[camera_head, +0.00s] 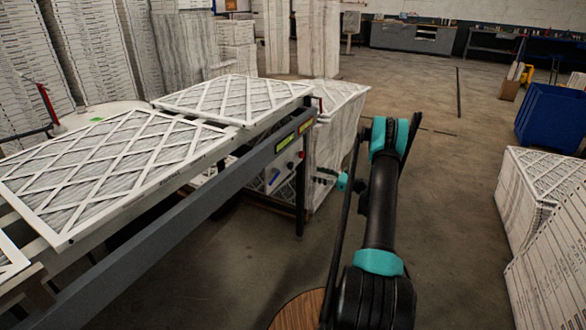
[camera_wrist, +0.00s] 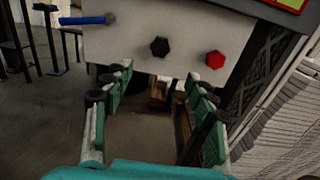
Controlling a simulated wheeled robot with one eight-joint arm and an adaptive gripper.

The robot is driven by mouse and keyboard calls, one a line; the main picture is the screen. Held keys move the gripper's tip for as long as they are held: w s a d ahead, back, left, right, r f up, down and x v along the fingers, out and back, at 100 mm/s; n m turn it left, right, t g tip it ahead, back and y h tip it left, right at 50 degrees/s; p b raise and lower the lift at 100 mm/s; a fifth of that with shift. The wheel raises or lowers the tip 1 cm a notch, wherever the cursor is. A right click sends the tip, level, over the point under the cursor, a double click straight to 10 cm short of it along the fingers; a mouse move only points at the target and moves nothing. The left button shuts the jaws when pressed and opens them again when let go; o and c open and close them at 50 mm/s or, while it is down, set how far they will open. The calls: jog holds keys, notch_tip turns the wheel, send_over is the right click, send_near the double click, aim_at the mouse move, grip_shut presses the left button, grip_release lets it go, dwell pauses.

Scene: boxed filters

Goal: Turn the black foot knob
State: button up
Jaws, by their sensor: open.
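A black hexagonal knob (camera_wrist: 160,47) sits on a pale panel (camera_wrist: 130,40) in the wrist view, between a blue handle (camera_wrist: 87,20) on the left and a red knob (camera_wrist: 215,60) on the right. My gripper (camera_wrist: 160,80) is open and empty. Its fingers point toward the panel, with the black knob ahead of the gap between them and apart from them. In the head view my gripper (camera_head: 325,176) is just right of the panel (camera_head: 284,176), below the conveyor's side rail. The black knob is very small there.
Large framed filters (camera_head: 95,170) lie on the conveyor. Its dark rail (camera_head: 180,240) and a dark leg (camera_head: 300,200) are close to the panel. Boxed filters (camera_head: 335,140) stand behind my gripper. More boxes (camera_head: 535,190) stand at right, with open floor between.

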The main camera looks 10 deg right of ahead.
aim_at(292, 166)
jog(key=x, duration=1.3)
jog(key=shift+w+a, duration=0.15)
jog(key=shift+c, duration=0.5)
jog(key=c, duration=1.1)
jog(key=shift+o, duration=0.2)
